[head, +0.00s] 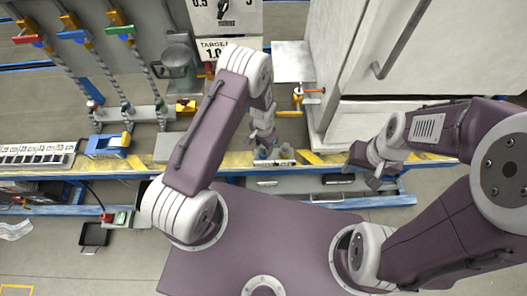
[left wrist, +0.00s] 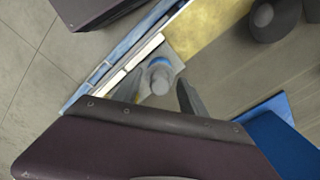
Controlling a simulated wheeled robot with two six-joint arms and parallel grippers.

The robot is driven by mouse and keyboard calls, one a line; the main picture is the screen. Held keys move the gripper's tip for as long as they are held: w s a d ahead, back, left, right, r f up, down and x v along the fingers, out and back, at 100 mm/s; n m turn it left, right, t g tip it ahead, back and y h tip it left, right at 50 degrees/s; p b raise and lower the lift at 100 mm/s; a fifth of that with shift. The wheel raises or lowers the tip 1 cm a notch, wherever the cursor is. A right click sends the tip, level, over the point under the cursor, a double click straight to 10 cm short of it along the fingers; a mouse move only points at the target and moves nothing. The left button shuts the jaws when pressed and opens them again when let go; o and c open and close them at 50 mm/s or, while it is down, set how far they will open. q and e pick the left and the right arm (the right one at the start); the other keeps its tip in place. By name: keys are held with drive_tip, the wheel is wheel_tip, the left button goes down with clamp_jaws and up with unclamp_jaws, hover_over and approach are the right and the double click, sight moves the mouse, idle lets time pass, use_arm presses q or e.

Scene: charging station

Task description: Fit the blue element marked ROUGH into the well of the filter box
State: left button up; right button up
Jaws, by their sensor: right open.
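My left gripper (head: 263,138) points down over the yellow-edged bench, just above a small pale labelled box (head: 284,161) at its front edge. I cannot read the label. In the left wrist view, the fingers of my left gripper (left wrist: 160,96) are apart. A small grey rounded piece with a blue band (left wrist: 160,63) shows just beyond and between the fingertips, with gaps at its sides. No ROUGH mark is readable, and I cannot tell whether it sits in a well. My right gripper (head: 372,178) is open and empty near the bench's front edge, to the right.
A white cabinet (head: 375,125) stands behind at the right. Chains with coloured handles hang at the left, near a metal cup (head: 175,60). A tray of labelled pieces (head: 38,153) and a blue-yellow tool (head: 108,144) lie on the bench's left part.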

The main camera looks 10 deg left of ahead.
use_arm(q)
clamp_jaws()
drive_tip(key=shift+r, duration=0.1)
drive_tip(key=shift+r, duration=0.3)
drive_tip(key=r, duration=0.4)
drive_tip(key=shift+s+d+p, duration=0.35)
drive_tip(key=shift+p, duration=0.05)
drive_tip(key=s+d+r, duration=0.6)
drive_tip(key=s+d, duration=0.1)
drive_tip(key=s, duration=0.1)
drive_tip(key=shift+r+p, duration=0.15)
drive_tip(key=shift+p, duration=0.25)
